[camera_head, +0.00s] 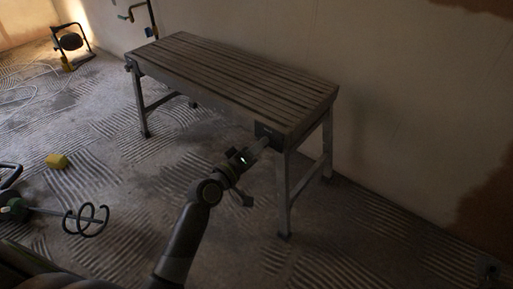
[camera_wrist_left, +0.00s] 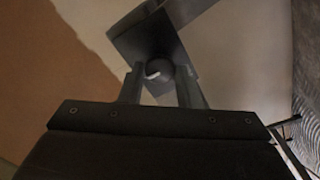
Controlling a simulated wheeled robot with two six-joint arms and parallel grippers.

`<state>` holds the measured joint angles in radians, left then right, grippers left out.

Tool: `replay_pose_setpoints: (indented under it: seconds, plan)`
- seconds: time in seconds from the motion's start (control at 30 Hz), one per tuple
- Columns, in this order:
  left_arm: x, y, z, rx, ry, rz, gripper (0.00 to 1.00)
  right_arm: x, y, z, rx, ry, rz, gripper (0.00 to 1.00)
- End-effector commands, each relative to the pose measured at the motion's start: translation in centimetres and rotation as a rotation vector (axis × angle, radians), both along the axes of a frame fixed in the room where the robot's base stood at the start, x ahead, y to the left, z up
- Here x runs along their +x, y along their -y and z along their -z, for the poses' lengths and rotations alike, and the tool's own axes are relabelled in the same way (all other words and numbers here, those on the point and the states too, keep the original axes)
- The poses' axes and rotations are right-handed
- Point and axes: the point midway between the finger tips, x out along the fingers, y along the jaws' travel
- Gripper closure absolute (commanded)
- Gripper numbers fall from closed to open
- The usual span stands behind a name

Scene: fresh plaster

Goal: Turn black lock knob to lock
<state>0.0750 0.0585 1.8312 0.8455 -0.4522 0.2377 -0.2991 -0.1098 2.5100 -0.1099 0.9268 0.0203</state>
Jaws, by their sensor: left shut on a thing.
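A dark lock plate (camera_head: 266,131) is fixed to the near right corner of a slatted wooden workbench. My left arm reaches up to it, and my left gripper (camera_head: 257,147) is at the plate. In the left wrist view, the black knob (camera_wrist_left: 158,70) with a small white mark stands on the dark plate (camera_wrist_left: 150,38). The two fingers of my left gripper (camera_wrist_left: 160,88) lie either side of the knob, shut on it. In the head view the fingers and arm hide the knob. My right gripper is not in view.
The slatted bench (camera_head: 235,75) stands on metal legs against a plaster wall. A yellow block (camera_head: 58,160) and a mixer with a spiral paddle (camera_head: 87,218) are on the floor at left. The floor before the bench is mostly clear.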

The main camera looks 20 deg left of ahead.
Motion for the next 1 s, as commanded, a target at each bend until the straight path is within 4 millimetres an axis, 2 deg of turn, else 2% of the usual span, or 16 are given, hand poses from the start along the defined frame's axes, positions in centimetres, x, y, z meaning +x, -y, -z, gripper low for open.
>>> replay_pose_setpoints:
  seconds: [0.33,0.37,0.5,0.83,1.0]
  plan:
    - [-0.1,0.0,0.2,0.005,-0.005,0.002,0.93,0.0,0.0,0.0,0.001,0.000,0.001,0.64]
    - [-0.1,0.0,0.2,0.005,-0.005,0.002,0.66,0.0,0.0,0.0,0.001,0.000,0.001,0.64]
    - [0.0,0.0,0.2,0.003,-0.003,0.001,0.48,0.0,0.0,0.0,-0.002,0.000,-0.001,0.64]
    - [-0.2,-0.1,0.1,0.003,-0.001,0.000,0.48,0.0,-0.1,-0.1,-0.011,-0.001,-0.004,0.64]
    - [-2.0,-0.8,0.0,0.003,-0.003,-0.001,0.48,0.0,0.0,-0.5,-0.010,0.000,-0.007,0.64]
